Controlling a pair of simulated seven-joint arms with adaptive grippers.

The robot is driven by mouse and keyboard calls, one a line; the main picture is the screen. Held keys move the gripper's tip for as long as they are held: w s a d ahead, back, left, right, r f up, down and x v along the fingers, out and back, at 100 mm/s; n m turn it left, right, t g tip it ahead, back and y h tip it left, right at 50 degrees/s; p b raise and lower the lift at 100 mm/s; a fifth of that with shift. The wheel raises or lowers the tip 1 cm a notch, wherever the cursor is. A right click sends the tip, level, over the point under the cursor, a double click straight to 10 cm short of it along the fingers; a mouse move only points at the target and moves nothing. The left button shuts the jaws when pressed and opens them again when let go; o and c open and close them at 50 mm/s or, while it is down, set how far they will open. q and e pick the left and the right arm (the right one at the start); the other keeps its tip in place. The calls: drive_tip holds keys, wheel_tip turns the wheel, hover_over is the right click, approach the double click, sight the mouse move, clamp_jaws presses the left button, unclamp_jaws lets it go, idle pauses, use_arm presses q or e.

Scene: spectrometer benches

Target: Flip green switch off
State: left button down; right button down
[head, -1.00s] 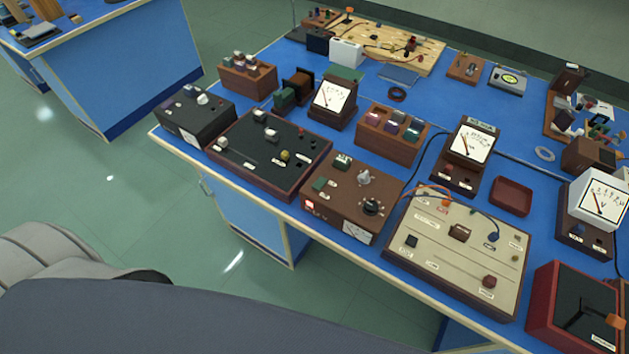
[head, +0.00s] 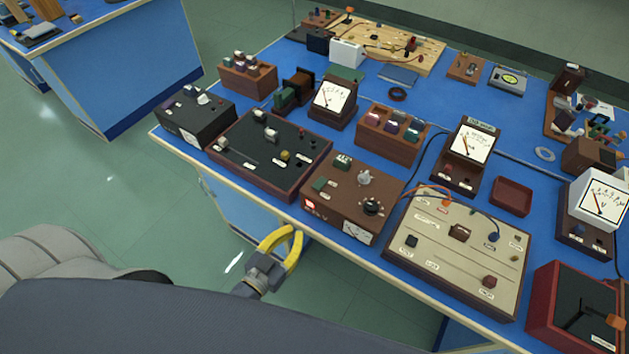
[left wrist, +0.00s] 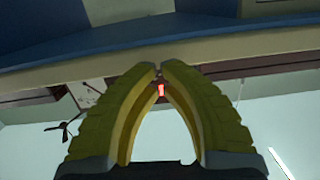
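The green switch (head: 320,184) sits on the left part of the top of the brown control box (head: 345,198), near the table's front edge. Its exact tilt is too small to read. My left gripper (head: 293,231) has yellow fingers and is in front of the table edge, below and left of the box, apart from the switch. In the left wrist view its fingertips (left wrist: 160,67) meet or nearly meet, with nothing held. A small red lit part (left wrist: 161,90) shows between the fingers there; the green switch cannot be made out. My right gripper is not in view.
The box also carries a red lit switch (head: 309,205), a silver knob (head: 365,178) and a black knob (head: 372,207). A dark panel box (head: 250,160) stands to its left and a beige board (head: 445,262) to its right. Open floor lies before the table.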

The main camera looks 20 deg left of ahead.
use_arm(q)
wheel_tip(320, 180, up, 15)
drive_tip(key=t, duration=0.3)
drive_tip(key=shift+w+d+h, duration=0.15)
drive_tip(key=shift+d+h, duration=0.05)
drive_tip(key=shift+h, duration=0.2)
drive_tip(key=shift+w, duration=0.1)
wheel_tip(320, 180, up, 2)
hover_over(315, 191)
drive_tip(key=shift+w+d, duration=0.1)
drive_tip(key=shift+w, duration=0.2)
drive_tip(key=shift+s+f, duration=0.25)
drive_tip(key=shift+f, duration=0.95)
drive_tip(key=shift+s+f, duration=0.15)
drive_tip(key=shift+f, duration=0.75)
